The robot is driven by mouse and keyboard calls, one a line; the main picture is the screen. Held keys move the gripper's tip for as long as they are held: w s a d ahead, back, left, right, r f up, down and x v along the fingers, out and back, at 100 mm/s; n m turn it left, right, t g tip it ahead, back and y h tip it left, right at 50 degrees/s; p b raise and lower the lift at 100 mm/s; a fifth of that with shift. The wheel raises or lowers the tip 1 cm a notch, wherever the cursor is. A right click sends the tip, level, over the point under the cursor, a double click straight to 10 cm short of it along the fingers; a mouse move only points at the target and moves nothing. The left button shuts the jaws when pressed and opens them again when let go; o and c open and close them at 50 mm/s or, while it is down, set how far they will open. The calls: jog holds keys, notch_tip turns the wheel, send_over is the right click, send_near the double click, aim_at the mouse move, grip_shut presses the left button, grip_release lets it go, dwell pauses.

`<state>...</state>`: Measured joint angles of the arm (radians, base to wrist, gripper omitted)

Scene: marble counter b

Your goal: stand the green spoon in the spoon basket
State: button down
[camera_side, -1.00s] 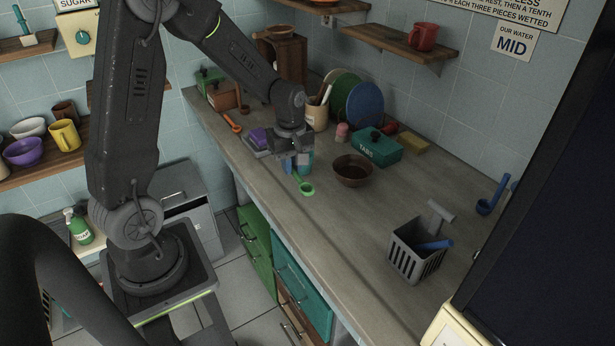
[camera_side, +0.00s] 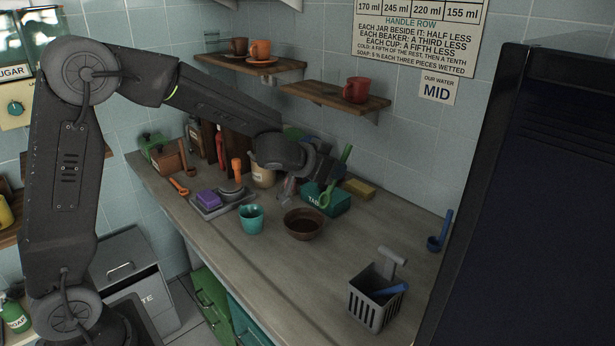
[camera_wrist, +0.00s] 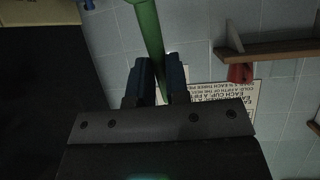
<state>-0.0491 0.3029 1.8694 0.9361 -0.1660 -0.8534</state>
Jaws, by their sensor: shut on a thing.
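My gripper (camera_side: 334,172) is shut on the green spoon (camera_side: 346,154), held above the back of the counter, level with the teal box. The spoon is tilted, with its round bowl end low and its handle end up. In the wrist view, the spoon's green handle (camera_wrist: 149,30) passes between the two fingers of my gripper (camera_wrist: 158,75). The spoon basket (camera_side: 368,309) is a grey slotted basket at the front right of the counter, well apart from my gripper. A blue utensil (camera_side: 388,291) leans in it, and a grey T-shaped handle (camera_side: 388,264) rises at its back.
A brown bowl (camera_side: 304,224) and a teal cup (camera_side: 251,219) stand on the counter before my gripper. The teal box (camera_side: 338,204) is close below the spoon. The counter between bowl and basket is clear.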

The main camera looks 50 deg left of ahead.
jog(key=s+d+r+m+g+h, duration=0.25)
jog(key=d+m+h, duration=0.25)
jog(key=d+h, duration=0.25)
jog(key=s+d+r+m+g+h, duration=0.1)
jog(key=s+d+r+m+h, duration=0.3)
jog(key=d+m+h, duration=0.3)
notch_tip(320, 180, down, 16)
jog(key=n, duration=0.1)
jog(key=shift+w+d+r, duration=0.25)
jog(key=shift+w, duration=0.05)
dwell(0.5)
jog(key=c, duration=1)
grip_release()
jog(key=shift+c, duration=0.2)
jog(key=v, duration=1.4)
